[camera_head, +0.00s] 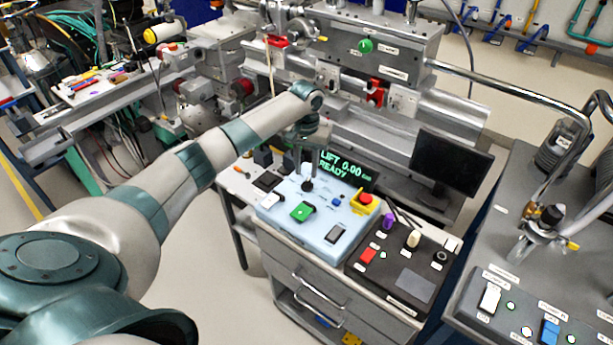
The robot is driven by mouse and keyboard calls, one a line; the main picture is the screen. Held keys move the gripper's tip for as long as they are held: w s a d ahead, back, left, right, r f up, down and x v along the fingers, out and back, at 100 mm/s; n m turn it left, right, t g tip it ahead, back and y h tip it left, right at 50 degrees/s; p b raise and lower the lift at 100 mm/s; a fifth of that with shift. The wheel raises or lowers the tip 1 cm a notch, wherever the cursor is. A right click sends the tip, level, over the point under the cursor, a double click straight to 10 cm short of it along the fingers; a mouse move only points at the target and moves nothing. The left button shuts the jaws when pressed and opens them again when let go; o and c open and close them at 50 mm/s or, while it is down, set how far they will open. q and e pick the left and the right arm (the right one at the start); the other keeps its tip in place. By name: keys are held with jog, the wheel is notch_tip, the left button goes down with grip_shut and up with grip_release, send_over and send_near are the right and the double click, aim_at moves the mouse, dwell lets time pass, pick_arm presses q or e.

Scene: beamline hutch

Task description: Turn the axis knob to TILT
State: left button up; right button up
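The light blue control box (318,240) stands on a cabinet in the middle of the view. Its black display (347,170) reads "LIFT 0.00" and "READY" in green. A small black knob (307,186) sits on the upper left of the box's top, and I take it as the axis knob; its pointer and labels are too small to read. My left gripper (306,172) points down right at this knob. Its fingers are small and dark, so I cannot tell whether they are open, shut or touching the knob. My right gripper is not in view.
The box also carries a green switch (301,211), a small blue button (337,201) and a red emergency button (365,198) on yellow. A black panel (405,272) with coloured controls stands to its right. A monitor (451,165) stands behind, and grey beamline equipment (368,75) fills the back.

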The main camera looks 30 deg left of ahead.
aim_at(306, 183)
pick_arm(q)
jog(key=shift+f+p, duration=0.4)
jog(key=shift+f, duration=2.15)
grip_shut()
